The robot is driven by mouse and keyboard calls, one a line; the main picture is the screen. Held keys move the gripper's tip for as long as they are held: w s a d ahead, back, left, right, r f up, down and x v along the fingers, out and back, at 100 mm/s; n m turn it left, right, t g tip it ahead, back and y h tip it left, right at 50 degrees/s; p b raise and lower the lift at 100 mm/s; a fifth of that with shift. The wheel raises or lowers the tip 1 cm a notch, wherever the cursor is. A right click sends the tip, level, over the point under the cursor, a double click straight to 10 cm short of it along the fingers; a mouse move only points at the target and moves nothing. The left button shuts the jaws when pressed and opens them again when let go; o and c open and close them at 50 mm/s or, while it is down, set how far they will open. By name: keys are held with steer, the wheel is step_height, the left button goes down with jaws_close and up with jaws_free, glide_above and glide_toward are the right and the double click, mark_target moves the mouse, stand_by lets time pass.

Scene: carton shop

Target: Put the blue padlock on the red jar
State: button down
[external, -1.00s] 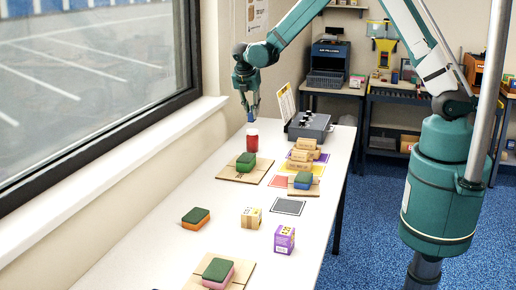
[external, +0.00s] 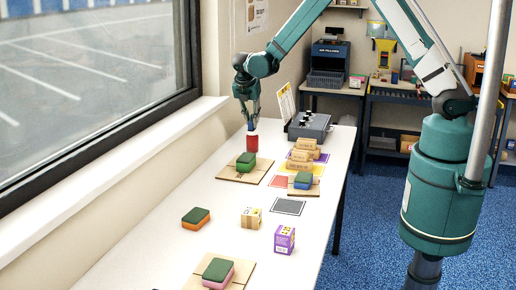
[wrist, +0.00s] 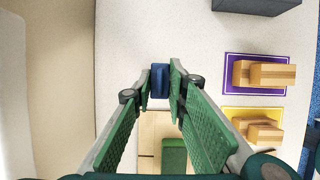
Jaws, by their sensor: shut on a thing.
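The red jar (external: 252,144) stands upright on the white table, near the far end by the window wall. My gripper (external: 252,123) points down right above it. It is shut on the blue padlock (wrist: 160,81), which shows between the fingertips in the wrist view. In the external view the blue padlock (external: 252,128) appears at the jar's top and covers part of its lid. I cannot tell for sure whether it touches the lid. The jar is hidden in the wrist view.
A green sponge on a cardboard piece (external: 228,175) lies just in front of the jar. A grey machine (external: 310,127) stands to the right. Wooden blocks (wrist: 265,74) lie on coloured mats. Sponges and small boxes stand nearer; bare table (external: 160,240) lies along the left.

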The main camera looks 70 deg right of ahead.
steer(key=shift+f, duration=0.15)
steer(key=c, duration=2.3)
jaws_free()
steer(key=shift+o, duration=0.2)
steer(key=shift+r, duration=0.2)
steer(key=v, duration=1.2)
steer(key=shift+b, duration=0.4)
